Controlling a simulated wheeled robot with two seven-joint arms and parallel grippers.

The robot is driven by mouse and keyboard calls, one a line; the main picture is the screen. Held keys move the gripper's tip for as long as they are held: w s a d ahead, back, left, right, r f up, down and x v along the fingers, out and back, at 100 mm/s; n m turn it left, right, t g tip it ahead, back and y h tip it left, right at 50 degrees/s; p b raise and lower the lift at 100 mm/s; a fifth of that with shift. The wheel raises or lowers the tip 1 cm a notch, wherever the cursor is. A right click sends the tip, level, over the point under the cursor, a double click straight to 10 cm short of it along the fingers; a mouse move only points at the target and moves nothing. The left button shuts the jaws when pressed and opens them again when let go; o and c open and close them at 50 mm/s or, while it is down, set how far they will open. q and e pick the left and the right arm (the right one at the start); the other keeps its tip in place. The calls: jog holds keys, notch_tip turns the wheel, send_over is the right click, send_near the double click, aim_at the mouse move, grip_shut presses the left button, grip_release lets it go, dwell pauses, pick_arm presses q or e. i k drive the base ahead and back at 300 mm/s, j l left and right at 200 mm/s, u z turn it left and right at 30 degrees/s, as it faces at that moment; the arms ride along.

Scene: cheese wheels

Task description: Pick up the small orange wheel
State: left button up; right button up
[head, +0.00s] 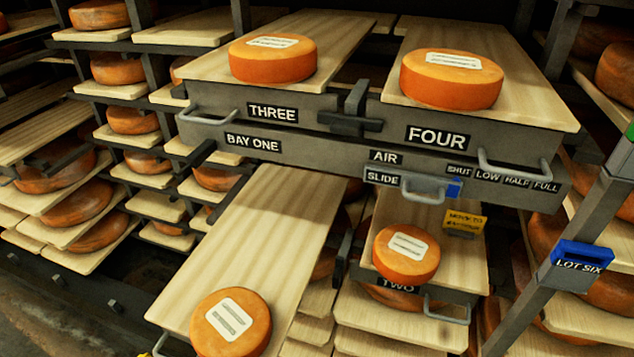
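Several orange cheese wheels with white labels sit on pale boards. The one on the board marked TWO (406,268) looks smallest in the picture and lies flat, label up. Another orange wheel (250,338) lies at the near end of the long lower-left board (235,240). A wider wheel (272,68) sits on board THREE, and the widest-looking wheel (450,92) sits on board FOUR. True sizes are hard to compare because distances differ. Neither of my grippers is in view.
A grey BAY ONE beam (320,153) with an AIR slide handle (425,190) crosses above the lower boards. A yellow tag block (464,223) stands behind the wheel on TWO. A blue LOT SIX tag (580,262) hangs on the right post. Racks of wheels fill the left.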

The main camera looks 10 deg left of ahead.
aim_at(235, 321)
jog(key=u, duration=1.1)
